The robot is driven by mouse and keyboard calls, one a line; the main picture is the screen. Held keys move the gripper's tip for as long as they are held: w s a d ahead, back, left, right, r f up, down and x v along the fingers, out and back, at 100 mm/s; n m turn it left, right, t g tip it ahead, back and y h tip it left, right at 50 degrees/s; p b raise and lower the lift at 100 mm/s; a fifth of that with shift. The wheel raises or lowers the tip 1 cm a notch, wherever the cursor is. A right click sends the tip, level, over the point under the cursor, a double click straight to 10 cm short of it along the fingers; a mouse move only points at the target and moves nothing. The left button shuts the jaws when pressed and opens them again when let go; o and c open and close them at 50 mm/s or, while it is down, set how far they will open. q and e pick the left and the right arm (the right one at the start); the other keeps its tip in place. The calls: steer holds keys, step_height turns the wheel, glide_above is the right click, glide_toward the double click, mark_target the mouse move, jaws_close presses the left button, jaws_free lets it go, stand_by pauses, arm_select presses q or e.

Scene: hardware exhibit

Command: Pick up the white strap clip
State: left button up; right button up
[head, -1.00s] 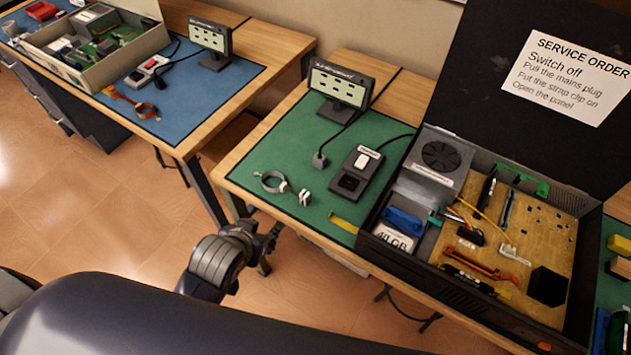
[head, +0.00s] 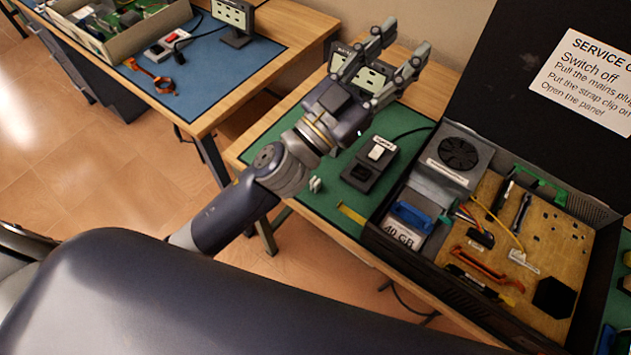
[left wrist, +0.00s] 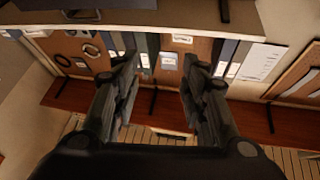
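The small white strap clip (head: 315,184) lies on the green mat (head: 333,206), close to my left forearm in the head view. The grey strap ring beside it is hidden behind my arm. My left gripper (head: 403,44) is raised above the back of the mat, in front of the small display stand. Its two fingers are spread and empty, pointing up and away from the clip. The left wrist view also shows the open fingers (left wrist: 161,68) with nothing between them. The clip is not in that view. My right gripper is not in view.
A black switch box (head: 370,163) with a cable stands right of the clip. The large open case (head: 372,243) with parts fills the right, its lid (head: 500,95) upright. A blue-matted table (head: 268,57) stands left. The wrist view faces a wall rack (left wrist: 75,48).

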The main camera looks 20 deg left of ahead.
arm_select(q)
steer(key=s+d+r+m+g+h, duration=0.2)
steer(key=s+d+m+g+h, duration=0.5)
steer(key=d+m+g+h, duration=0.3)
steer(key=s+d+f+m+g+y, duration=0.1)
steer(key=s+d+f+m+g, duration=0.15)
steer(key=m+g, duration=0.3)
steer(key=n+g+y, duration=0.2)
steer(key=g+y, duration=0.2)
steer(key=y, duration=1.8)
glide_above(313, 179)
step_height(313, 179, down, 22)
step_height(313, 179, down, 5)
steer(key=shift+s+a+p, duration=0.1)
steer(key=shift+s+p, duration=0.05)
steer(key=shift+p, duration=0.35)
step_height(313, 179, down, 5)
steer(key=shift+r+p, duration=0.15)
steer(key=shift+p, duration=0.75)
steer(key=shift+w+f, duration=0.2)
steer(key=shift+f, duration=0.4)
steer(key=c, duration=0.8)
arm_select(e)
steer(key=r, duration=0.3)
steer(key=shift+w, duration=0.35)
